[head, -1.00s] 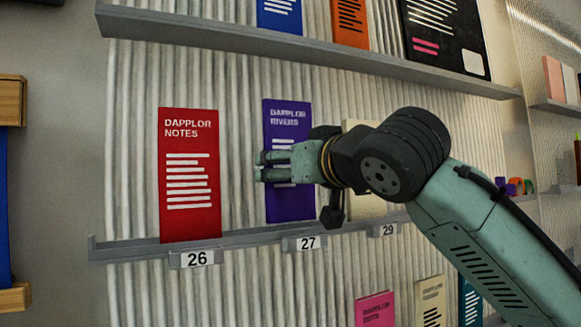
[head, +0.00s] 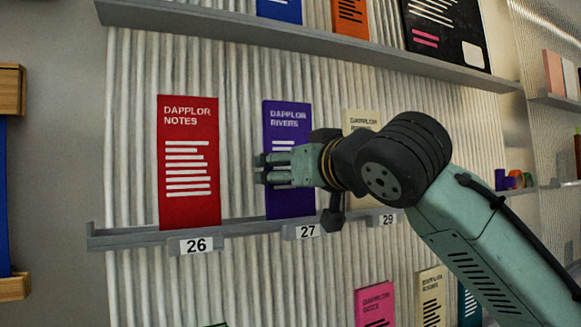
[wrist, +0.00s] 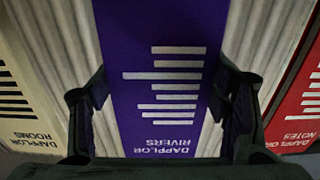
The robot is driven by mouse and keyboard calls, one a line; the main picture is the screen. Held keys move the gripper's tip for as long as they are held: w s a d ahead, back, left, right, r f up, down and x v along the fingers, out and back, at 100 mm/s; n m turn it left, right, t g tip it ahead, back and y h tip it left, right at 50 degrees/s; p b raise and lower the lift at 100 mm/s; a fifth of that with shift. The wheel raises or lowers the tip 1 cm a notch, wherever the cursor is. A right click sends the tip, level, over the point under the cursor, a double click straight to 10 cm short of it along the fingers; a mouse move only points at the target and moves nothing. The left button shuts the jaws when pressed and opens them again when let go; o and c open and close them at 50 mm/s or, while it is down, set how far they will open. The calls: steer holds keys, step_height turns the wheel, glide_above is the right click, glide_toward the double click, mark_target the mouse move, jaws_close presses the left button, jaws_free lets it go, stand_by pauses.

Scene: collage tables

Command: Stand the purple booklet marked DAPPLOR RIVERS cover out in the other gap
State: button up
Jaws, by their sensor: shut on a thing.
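The purple booklet marked DAPPLOR RIVERS (head: 290,205) stands upright, cover out, at the label 27 (head: 307,231) on the middle ledge (head: 250,229). Its lower edge is at the ledge; I cannot tell whether it rests fully on it. My gripper (head: 262,168) is shut on the booklet, across its middle. In the wrist view the booklet (wrist: 155,60) appears upside down, with the fingers of my gripper (wrist: 160,92) at its two side edges. My fingers hide part of its cover in the head view.
The red DAPPLOR NOTES booklet (head: 189,190) stands to the left above label 26 (head: 197,245). The cream DAPPLOR ROOMS booklet (head: 358,120) stands to the right, partly behind my arm. An upper shelf (head: 230,28) holds more booklets. Bare ribbed wall shows on both sides of the purple booklet.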

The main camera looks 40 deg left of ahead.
stand_by(0.3)
steer(key=o, duration=1.3)
steer(key=v, duration=1.2)
